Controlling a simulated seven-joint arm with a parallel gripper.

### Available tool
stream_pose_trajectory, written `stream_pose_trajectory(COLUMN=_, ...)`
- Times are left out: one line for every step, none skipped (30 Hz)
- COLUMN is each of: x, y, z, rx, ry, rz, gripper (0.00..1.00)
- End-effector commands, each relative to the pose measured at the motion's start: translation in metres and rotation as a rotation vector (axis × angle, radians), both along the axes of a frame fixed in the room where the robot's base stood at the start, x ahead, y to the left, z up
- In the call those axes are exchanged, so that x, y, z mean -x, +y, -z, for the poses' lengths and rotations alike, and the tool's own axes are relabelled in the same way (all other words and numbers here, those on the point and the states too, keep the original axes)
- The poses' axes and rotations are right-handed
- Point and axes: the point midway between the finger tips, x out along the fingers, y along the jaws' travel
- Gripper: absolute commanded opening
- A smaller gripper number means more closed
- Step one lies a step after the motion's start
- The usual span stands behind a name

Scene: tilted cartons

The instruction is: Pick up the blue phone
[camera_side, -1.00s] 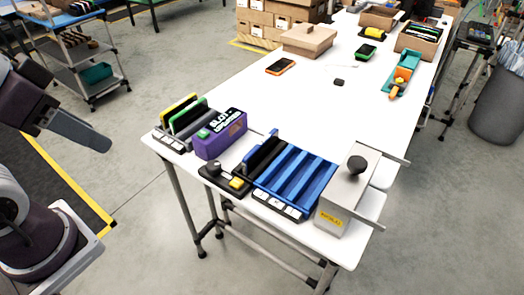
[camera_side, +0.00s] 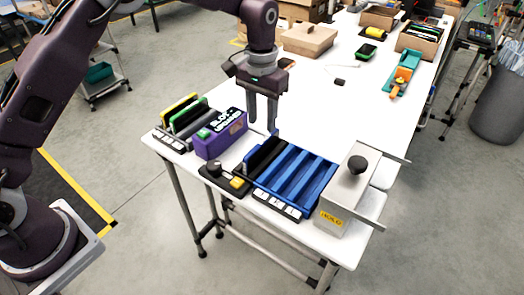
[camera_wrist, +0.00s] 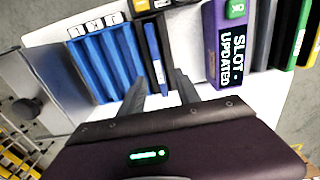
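My gripper (camera_side: 262,124) points down above the back of that rack in the side view. In the wrist view my gripper (camera_wrist: 160,76) has its two fingers apart, with the blue phone's near end showing between them. Nothing is held. I cannot tell whether a finger touches it.
The empty blue slots (camera_side: 297,176) and a grey box with a black knob (camera_side: 345,190) are to the right. A purple "SLOT UPDATED" box (camera_side: 220,136) and a rack of green and yellow slabs (camera_side: 183,116) are to the left.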

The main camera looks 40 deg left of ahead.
Motion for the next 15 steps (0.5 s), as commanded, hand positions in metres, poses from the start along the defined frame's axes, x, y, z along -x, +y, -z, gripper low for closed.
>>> stream_pose_trajectory(x=-0.002, y=-0.001, z=0.008, rx=-0.001, ry=0.007, rz=0.0, gripper=0.39)
stream_pose_trajectory(x=-0.003, y=-0.002, z=0.012, rx=-0.002, ry=0.009, rz=0.0, gripper=0.39)
stream_pose_trajectory(x=-0.003, y=-0.002, z=0.017, rx=-0.002, ry=0.01, rz=0.0, gripper=0.39)
stream_pose_trajectory(x=-0.003, y=-0.002, z=0.021, rx=-0.002, ry=0.01, rz=0.0, gripper=0.39)
stream_pose_trajectory(x=-0.002, y=-0.002, z=0.025, rx=-0.002, ry=0.011, rz=0.0, gripper=0.39)
stream_pose_trajectory(x=-0.001, y=-0.002, z=0.031, rx=-0.002, ry=0.011, rz=0.0, gripper=0.39)
stream_pose_trajectory(x=0.0, y=-0.002, z=0.036, rx=-0.003, ry=0.012, rz=0.0, gripper=0.39)
stream_pose_trajectory(x=0.001, y=-0.002, z=0.041, rx=-0.003, ry=0.011, rz=0.0, gripper=0.39)
stream_pose_trajectory(x=0.003, y=-0.003, z=0.049, rx=-0.003, ry=0.012, rz=0.001, gripper=0.39)
stream_pose_trajectory(x=0.005, y=-0.003, z=0.055, rx=-0.003, ry=0.012, rz=0.001, gripper=0.39)
stream_pose_trajectory(x=0.006, y=-0.004, z=0.061, rx=-0.002, ry=0.012, rz=0.001, gripper=0.39)
stream_pose_trajectory(x=0.005, y=-0.004, z=0.068, rx=-0.002, ry=0.011, rz=0.001, gripper=0.39)
stream_pose_trajectory(x=0.005, y=-0.004, z=0.072, rx=-0.002, ry=0.01, rz=0.0, gripper=0.39)
stream_pose_trajectory(x=0.005, y=-0.004, z=0.075, rx=-0.002, ry=0.01, rz=0.0, gripper=0.39)
stream_pose_trajectory(x=0.005, y=-0.003, z=0.078, rx=-0.002, ry=0.009, rz=0.0, gripper=0.39)
